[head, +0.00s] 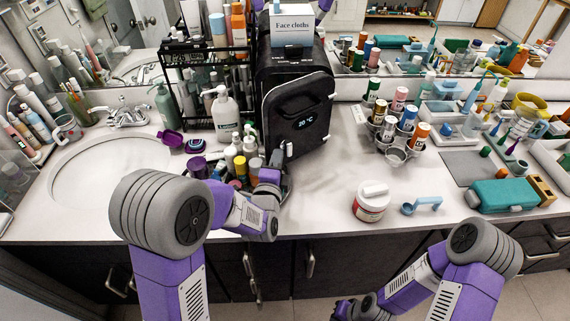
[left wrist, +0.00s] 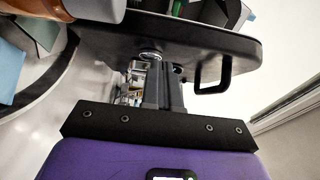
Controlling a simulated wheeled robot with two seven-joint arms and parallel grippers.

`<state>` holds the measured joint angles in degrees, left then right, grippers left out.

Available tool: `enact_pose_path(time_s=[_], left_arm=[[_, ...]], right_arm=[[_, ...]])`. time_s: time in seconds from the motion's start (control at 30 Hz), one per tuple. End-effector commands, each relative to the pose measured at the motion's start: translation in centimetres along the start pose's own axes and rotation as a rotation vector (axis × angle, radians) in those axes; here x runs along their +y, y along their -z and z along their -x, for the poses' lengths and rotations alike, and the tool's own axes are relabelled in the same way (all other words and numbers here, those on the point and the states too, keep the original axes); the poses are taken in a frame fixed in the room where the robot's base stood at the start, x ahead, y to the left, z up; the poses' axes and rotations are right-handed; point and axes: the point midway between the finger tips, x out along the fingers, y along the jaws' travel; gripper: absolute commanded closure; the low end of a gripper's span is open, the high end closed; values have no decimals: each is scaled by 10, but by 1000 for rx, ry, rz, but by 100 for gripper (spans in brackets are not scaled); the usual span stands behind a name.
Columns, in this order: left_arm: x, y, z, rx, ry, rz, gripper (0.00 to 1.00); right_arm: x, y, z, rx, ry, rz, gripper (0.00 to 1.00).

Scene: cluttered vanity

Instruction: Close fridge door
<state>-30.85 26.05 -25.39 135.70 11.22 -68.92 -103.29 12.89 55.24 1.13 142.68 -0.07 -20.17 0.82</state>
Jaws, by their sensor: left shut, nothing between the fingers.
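The small black fridge (head: 262,75) stands on the counter at the centre of the head view. Its dark door (head: 300,112), with a handle and a "°C" display, faces me and looks partly open. In the left wrist view the door (left wrist: 130,40) spans the top, with its loop handle (left wrist: 222,72) at the right. Green and other items show in the gap behind it. My left gripper (head: 284,152) is shut and empty, at the door's lower part; its fingers (left wrist: 155,75) reach the door, though contact is unclear. My right gripper (head: 343,309) hangs low before the counter; its fingers are unclear.
Bottles and jars (head: 236,160) crowd the counter left of the fridge, below a black rack (head: 205,75). The sink (head: 105,170) is further left. A white jar (head: 371,200) and a can carousel (head: 396,150) stand right. The counter just right of the door is clear.

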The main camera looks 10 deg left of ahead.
Motion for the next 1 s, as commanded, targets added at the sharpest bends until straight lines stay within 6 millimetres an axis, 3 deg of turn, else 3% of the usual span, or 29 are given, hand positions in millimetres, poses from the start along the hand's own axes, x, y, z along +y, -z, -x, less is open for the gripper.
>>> enact_pose_path(time_s=[0.2, 0.6, 0.83, 1.0], left_arm=[[0, -18, -5, -5, -1, 1, 100], [0, -20, -6, -4, 0, 1, 100], [0, -40, -24, -7, 3, 1, 100], [0, -42, -26, -3, -1, 1, 100]], right_arm=[[0, 0, 0, -1, 0, 0, 100], [0, 0, -1, -1, 0, 0, 100], [2, 0, -6, -1, 0, 0, 100], [2, 0, -5, -1, 0, 0, 100]])
